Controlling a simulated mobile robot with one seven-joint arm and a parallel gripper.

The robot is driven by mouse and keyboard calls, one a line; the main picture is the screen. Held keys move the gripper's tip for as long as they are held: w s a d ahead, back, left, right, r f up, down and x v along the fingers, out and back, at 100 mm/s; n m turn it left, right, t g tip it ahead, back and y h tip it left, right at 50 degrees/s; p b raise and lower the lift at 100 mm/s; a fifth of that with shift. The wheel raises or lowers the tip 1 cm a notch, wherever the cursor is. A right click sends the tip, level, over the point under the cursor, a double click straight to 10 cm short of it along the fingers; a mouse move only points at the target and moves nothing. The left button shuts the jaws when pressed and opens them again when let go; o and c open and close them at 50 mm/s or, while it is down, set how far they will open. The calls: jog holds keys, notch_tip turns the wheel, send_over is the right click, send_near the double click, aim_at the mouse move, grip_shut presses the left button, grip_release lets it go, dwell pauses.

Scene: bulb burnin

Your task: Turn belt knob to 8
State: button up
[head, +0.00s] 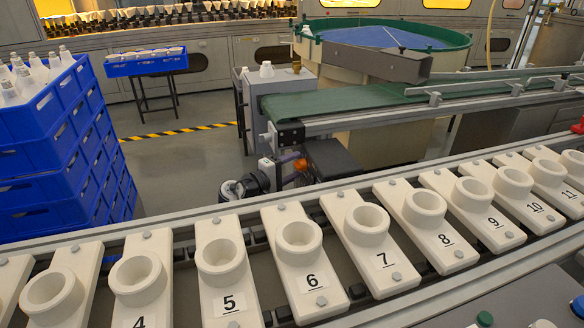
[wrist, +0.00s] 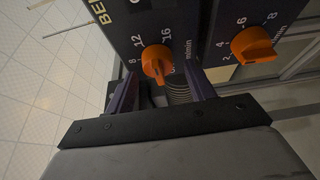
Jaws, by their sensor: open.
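A dark control panel (wrist: 205,22) fills the top of the wrist view, with part of a white label starting "BE" at its upper left. An orange knob (wrist: 157,62) sits on it by the marks 8, 12 and 16 and a partly hidden "m/min". A second orange knob (wrist: 253,45) is to the right, by the marks 2, 4, 6 and 8. My gripper (wrist: 161,88) is open, with one finger on either side below the left knob. I cannot tell whether the fingers touch it, nor exactly where its pointer stands.
In the head view, a row of numbered cream holders (head: 224,301) crosses the front. A green conveyor belt (head: 370,98) runs behind it towards a round blue-and-green table (head: 395,35). Stacked blue crates (head: 62,150) stand at the left. Open floor lies between.

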jog(key=p+v, duration=0.1)
jog(key=v, duration=1.2)
jog(key=shift+s+a, duration=0.25)
jog(key=shift+a, duration=0.1)
jog(key=shift+f, duration=0.1)
